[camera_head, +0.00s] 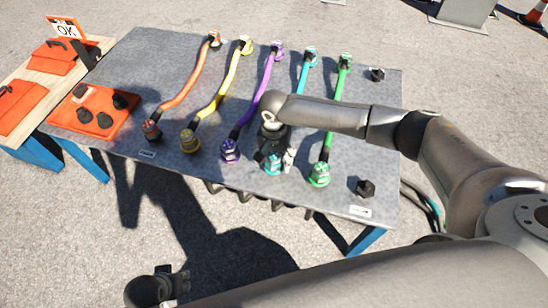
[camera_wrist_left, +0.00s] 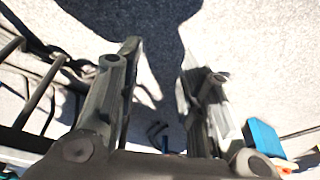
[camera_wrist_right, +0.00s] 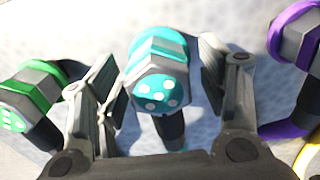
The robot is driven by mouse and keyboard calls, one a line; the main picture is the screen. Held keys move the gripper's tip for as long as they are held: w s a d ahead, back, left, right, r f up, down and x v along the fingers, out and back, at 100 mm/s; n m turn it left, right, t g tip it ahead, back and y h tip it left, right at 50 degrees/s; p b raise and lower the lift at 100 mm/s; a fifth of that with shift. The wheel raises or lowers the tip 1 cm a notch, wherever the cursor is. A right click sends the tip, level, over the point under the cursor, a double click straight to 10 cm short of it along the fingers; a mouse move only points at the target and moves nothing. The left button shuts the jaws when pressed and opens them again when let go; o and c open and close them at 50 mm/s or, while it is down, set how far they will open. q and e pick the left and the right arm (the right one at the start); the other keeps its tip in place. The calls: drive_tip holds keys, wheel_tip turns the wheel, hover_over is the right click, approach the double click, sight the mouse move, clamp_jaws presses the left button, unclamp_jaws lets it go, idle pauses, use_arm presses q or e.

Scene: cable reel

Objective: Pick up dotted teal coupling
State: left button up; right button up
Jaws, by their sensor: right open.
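The dotted teal coupling (camera_wrist_right: 155,92) shows several white dots on its end face. In the right wrist view it sits between the two spread fingers of my right gripper (camera_wrist_right: 160,75), with no clear grip on it. In the head view the coupling (camera_head: 272,167) is at the front edge of the grey table, partly hidden by my right gripper (camera_head: 274,155) above it. My left gripper (camera_wrist_left: 158,75) is open and empty over the ground; in the head view it is low at the left (camera_head: 180,284), off the table.
A purple coupling (camera_head: 230,150) lies left of the teal one and a green coupling (camera_head: 319,174) lies right; both are close to my right fingers. Yellow (camera_head: 190,141) and orange (camera_head: 152,131) couplings are further left. A black knob (camera_head: 365,188) stands at the right corner.

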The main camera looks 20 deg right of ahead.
drive_tip(key=c, duration=1.2)
drive_tip(key=shift+r, duration=0.2)
